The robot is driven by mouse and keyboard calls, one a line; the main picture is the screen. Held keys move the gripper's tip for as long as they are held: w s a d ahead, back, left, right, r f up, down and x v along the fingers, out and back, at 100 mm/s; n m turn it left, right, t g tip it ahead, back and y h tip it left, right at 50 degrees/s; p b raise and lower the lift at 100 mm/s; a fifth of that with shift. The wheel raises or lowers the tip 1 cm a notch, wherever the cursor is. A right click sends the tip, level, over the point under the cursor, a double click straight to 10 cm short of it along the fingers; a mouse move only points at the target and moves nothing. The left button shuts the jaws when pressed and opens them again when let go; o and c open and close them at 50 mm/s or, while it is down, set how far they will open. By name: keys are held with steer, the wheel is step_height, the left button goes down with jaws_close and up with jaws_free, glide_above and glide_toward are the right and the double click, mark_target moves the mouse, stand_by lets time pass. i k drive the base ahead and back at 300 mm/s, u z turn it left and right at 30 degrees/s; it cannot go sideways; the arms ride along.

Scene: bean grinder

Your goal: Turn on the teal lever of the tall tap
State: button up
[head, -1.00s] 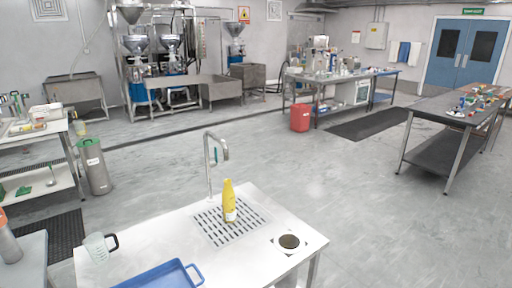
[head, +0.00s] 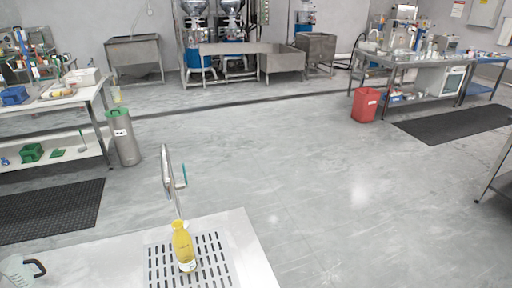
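The tall tap (head: 168,182) rises in silver at the far edge of the white counter (head: 110,262), left of the picture's middle. Its teal lever (head: 184,174) shows as a thin upright piece on the right side of the tap. A yellow bottle (head: 183,246) stands upright on the slotted drain grate (head: 213,256) in front of the tap and hides the tap's lower part. My gripper is not in this view.
A clear jug (head: 18,271) with a dark handle stands at the counter's lower left. A grey canister with a green lid (head: 123,140) and a black floor mat (head: 50,208) lie beyond. The floor right of the counter is clear.

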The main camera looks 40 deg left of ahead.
mark_target(184, 171)
steer(key=i, duration=2.15)
steer(key=u, duration=3.6)
steer(key=i, duration=0.5)
steer(key=u, duration=0.05)
